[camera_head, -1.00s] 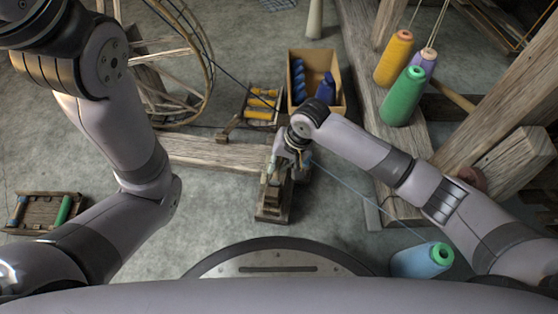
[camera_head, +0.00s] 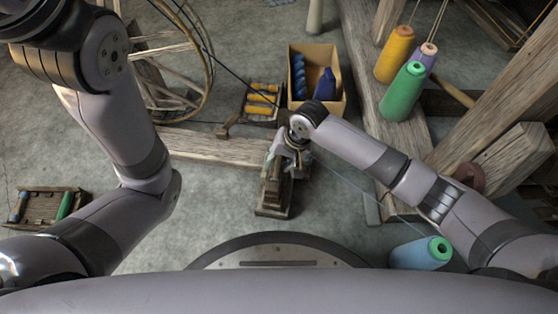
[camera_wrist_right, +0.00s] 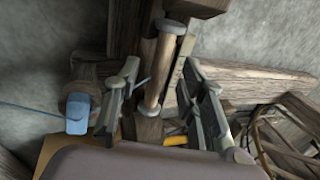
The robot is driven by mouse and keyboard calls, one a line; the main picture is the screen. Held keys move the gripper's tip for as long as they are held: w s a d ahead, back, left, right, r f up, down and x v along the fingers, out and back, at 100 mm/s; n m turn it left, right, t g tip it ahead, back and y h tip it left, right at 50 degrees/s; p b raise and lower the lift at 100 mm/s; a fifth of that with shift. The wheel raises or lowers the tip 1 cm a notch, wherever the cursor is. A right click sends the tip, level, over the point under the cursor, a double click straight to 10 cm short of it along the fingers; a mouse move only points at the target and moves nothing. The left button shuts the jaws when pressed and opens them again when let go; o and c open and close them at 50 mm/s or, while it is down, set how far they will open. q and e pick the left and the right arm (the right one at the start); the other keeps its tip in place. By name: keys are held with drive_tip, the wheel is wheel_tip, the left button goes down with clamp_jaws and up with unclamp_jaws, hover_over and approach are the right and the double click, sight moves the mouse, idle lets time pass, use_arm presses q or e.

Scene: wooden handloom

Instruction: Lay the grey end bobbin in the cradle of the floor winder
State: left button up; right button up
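The grey end bobbin (camera_wrist_right: 160,68), a tan wooden spool with grey ends, shows in the right wrist view. It lies lengthwise over the floor winder, between the spread fingers of my right gripper (camera_wrist_right: 163,98), with a gap on both sides. I cannot tell how fully it rests in the cradle. In the head view my right gripper (camera_head: 285,153) is over the back end of the wooden floor winder (camera_head: 273,205), and the hand hides most of the bobbin. My left arm is at the left, with its gripper out of view.
A box with blue bobbins (camera_head: 340,100) and a rack of orange bobbins (camera_head: 262,98) stand behind the winder. A spoked wheel (camera_head: 208,90) is at the back left. Green, orange and purple cones stand back right.

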drive_tip(key=v, duration=1.2)
drive_tip(key=shift+a, duration=0.1)
